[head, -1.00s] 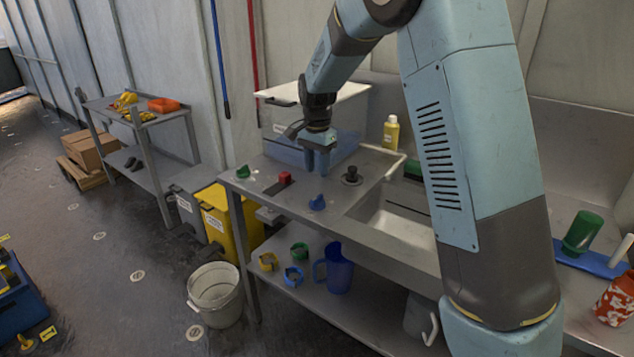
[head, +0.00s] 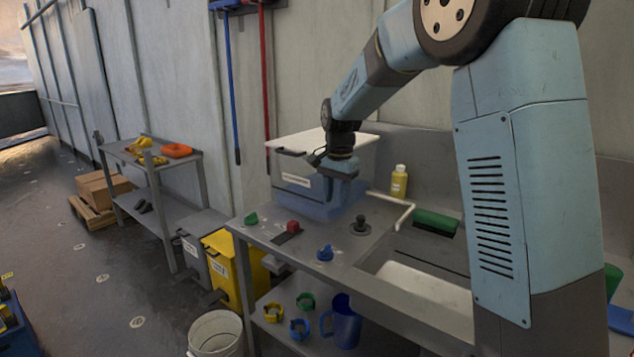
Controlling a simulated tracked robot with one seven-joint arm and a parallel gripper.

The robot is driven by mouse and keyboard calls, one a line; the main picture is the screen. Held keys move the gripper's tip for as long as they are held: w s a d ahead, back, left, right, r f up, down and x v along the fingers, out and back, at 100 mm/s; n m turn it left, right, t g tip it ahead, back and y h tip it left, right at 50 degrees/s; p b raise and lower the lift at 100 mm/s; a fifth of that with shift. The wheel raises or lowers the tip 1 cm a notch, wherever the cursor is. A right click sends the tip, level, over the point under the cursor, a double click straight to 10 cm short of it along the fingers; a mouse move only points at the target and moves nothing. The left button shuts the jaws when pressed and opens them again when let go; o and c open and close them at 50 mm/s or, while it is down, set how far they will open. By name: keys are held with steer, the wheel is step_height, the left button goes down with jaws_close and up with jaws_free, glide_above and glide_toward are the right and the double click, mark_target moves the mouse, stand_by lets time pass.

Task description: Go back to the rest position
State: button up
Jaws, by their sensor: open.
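My gripper (head: 338,186) hangs over the metal counter (head: 300,258), in front of the lidded clear bin (head: 297,160). It is open and I see nothing held in it. My blue-grey arm reaches in from the right and hides part of the counter and the wall. A blue knob-like piece (head: 325,253) stands on the counter below the gripper, apart from it. A red piece (head: 292,227), a green piece (head: 251,218) and a dark knob (head: 360,226) are also on the counter.
A yellow bottle (head: 399,182) and a green brush (head: 436,221) are behind the sink (head: 425,287). A blue jug (head: 343,325) stands on the lower shelf. A yellow bin (head: 228,262) and a white bucket (head: 215,335) are left of the counter. The floor farther left is mostly clear.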

steer(key=s+d+r+n+t, duration=0.1)
steer(key=s+d+r+n, duration=0.1)
steer(key=s+d+r, duration=0.5)
steer(key=s+d+r+n+t, duration=0.1)
steer(key=s+d+r, duration=0.2)
steer(key=s+d, duration=0.35)
steer(key=s+d+n+t, duration=0.1)
steer(key=s+d+n, duration=0.1)
steer(key=s, duration=0.7)
steer(key=s+d+f+n+t, duration=0.1)
steer(key=s+d+n+t, duration=0.1)
steer(key=s, duration=0.8)
steer(key=shift+s+f, duration=0.2)
steer(key=shift+f, duration=0.05)
